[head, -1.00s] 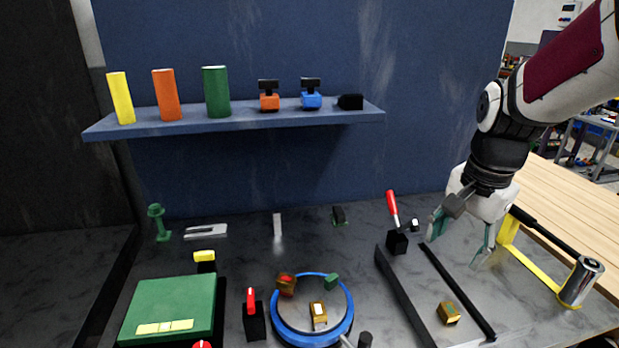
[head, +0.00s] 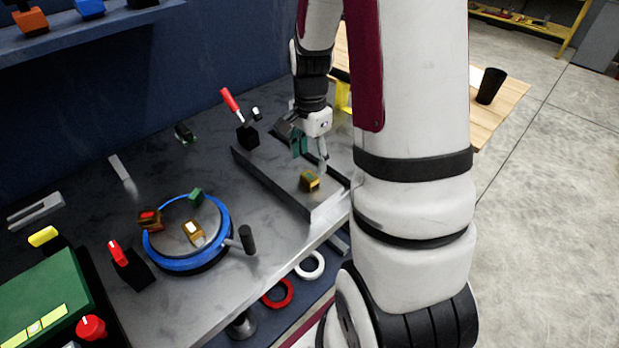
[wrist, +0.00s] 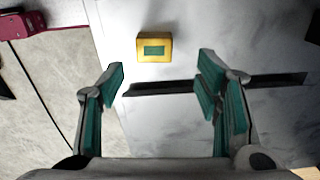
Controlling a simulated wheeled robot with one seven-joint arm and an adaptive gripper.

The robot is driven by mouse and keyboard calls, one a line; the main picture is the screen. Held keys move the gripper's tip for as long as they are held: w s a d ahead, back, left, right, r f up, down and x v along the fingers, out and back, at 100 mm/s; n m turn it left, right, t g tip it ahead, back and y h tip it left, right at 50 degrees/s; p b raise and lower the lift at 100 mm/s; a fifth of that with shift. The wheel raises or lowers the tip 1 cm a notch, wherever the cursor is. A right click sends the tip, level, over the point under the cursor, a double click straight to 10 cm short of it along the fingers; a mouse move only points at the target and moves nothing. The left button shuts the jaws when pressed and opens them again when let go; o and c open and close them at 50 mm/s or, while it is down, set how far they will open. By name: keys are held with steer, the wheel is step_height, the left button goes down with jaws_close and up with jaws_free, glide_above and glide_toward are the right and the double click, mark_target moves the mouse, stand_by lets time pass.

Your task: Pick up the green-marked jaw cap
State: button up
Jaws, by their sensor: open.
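The green-marked jaw cap (head: 310,181) is a small gold-yellow block with a green patch on top. It lies on the grey bench between two dark rails. In the wrist view the cap (wrist: 154,47) lies beyond the fingertips, roughly centred between them, with its green mark facing the camera. My gripper (head: 311,157) is open and empty, pointing down just behind and above the cap. In the wrist view my gripper's teal-padded fingers (wrist: 162,76) are spread wider than the cap and do not touch it.
The near dark rail (head: 272,183) runs left of the cap; the other rail (wrist: 255,84) crosses the wrist view. The blue-rimmed round positioner (head: 172,264) holds red-marked and white-marked gold blocks and a green block. A red-handled clamp (head: 247,136) stands behind the rail.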

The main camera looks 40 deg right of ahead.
mark_target(312, 175)
steer(key=f, duration=0.2)
steer(key=s+f+p, duration=0.1)
steer(key=f, duration=0.1)
steer(key=shift+f, duration=0.3)
steer(key=shift+w+f, duration=0.15)
steer(key=shift+f, duration=0.25)
steer(key=c, duration=1.3)
steer(key=shift+r, duration=0.15)
